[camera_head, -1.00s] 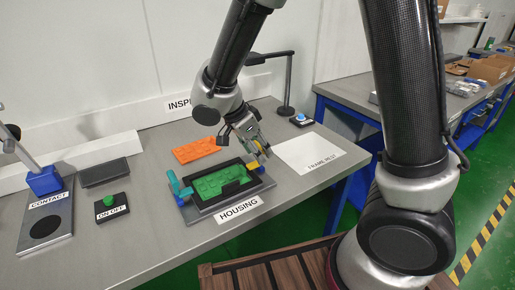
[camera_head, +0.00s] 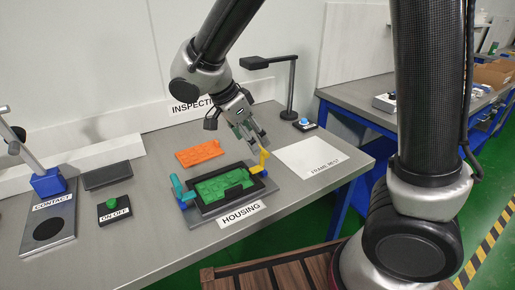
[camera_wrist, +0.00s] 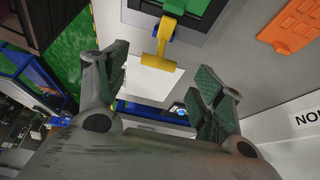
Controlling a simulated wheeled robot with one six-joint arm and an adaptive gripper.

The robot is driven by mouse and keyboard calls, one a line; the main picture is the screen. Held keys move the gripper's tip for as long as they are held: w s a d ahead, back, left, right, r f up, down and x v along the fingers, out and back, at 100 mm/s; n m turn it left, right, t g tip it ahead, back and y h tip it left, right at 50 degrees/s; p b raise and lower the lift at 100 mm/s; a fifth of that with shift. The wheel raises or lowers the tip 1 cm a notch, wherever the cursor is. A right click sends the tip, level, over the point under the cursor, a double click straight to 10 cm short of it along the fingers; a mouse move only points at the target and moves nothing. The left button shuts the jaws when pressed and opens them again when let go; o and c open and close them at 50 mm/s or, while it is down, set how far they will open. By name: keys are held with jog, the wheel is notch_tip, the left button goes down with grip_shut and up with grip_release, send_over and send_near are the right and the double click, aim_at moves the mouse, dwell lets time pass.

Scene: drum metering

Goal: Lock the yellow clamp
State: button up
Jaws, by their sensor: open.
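The yellow clamp (camera_head: 263,160) stands with its lever raised at the right end of the housing fixture (camera_head: 213,212). In the wrist view its T-shaped yellow lever (camera_wrist: 161,47) points toward my gripper from a blue base. My gripper (camera_head: 259,143) is open and empty just above and behind the clamp, apparently apart from it. In the wrist view the two fingers (camera_wrist: 160,88) are spread wide with the lever ahead of the gap. A green part (camera_head: 222,184) lies in a black frame in the fixture. A teal clamp (camera_head: 178,186) is at the left end.
An orange plate (camera_head: 201,153) lies behind the fixture. The white frame rest sheet (camera_head: 310,158) lies to the right. A lamp stand (camera_head: 291,90) and a blue button (camera_head: 304,122) stand behind it. The on/off button (camera_head: 112,204) is at left.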

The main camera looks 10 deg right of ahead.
jog(key=v, duration=0.5)
jog(key=s+d+r+n+t+y, duration=0.1)
jog(key=s+d+n, duration=0.3)
jog(key=d, duration=0.4)
jog(key=s+d+r+n+t+y, duration=0.1)
jog(key=s+d+r+n+y, duration=0.1)
jog(key=s+d+n, duration=0.3)
jog(key=s+d+r+n+y, duration=0.2)
jog(key=s+d+n, duration=0.3)
jog(key=d, duration=0.7)
jog(key=shift+s+d+r+t, duration=0.2)
jog(key=shift+s+r+t, duration=0.2)
jog(key=shift+s+r, duration=0.3)
